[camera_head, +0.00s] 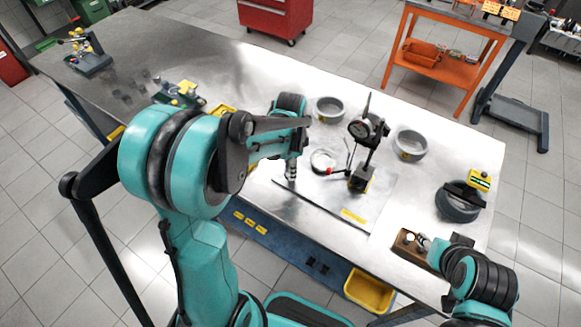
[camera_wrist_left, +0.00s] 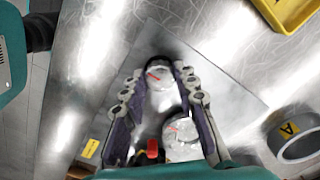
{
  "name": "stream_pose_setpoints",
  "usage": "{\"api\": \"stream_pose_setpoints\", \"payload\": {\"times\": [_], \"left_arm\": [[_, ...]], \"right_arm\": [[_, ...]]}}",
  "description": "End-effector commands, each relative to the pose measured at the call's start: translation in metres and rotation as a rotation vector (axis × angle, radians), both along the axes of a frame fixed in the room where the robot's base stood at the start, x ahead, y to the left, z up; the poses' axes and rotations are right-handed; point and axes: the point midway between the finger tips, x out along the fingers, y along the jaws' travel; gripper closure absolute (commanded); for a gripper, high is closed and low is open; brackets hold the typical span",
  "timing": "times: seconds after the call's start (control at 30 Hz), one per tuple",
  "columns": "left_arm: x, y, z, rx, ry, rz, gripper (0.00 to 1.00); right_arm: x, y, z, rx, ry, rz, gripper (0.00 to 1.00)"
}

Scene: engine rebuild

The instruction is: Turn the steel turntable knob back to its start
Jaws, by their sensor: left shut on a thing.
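The steel turntable knob (camera_wrist_left: 160,76), with a red mark on its top, sits between the fingertips of my left gripper (camera_wrist_left: 158,72) in the left wrist view. The fingers are closed on its sides. In the head view my left gripper (camera_head: 291,172) points down at the bench mat, and it hides the knob. A second round part with a red mark (camera_wrist_left: 183,130) lies nearer the wrist camera.
A dial gauge stand (camera_head: 364,140) rises right of my left gripper. Grey rings (camera_head: 409,143) and (camera_head: 329,109) stand behind on the steel bench (camera_head: 300,78).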

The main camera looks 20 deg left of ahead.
Motion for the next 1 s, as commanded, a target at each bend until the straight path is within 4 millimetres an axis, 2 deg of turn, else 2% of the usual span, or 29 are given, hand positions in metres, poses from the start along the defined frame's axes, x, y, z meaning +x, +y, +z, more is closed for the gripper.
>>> {"api": "stream_pose_setpoints", "payload": {"times": [0.53,0.57,0.63,1.0], "left_arm": [[-0.0001,-0.0001,-0.0001,0.000,0.000,-0.027,1.00],[-0.0001,-0.0001,-0.0001,0.000,0.000,-0.027,0.69],[-0.0001,-0.0001,-0.0001,0.000,0.000,-0.027,0.50],[0.0000,0.0000,0.0038,0.000,0.000,-0.026,0.50]], "right_arm": [[0.0000,0.0000,0.0000,0.000,0.000,0.000,0.60],[0.0000,0.0000,0.0000,0.000,0.000,0.000,0.60],[0.0000,0.0000,0.0000,0.000,0.000,0.000,0.60],[0.0000,0.0000,0.0000,0.000,0.000,0.000,0.60]]}}
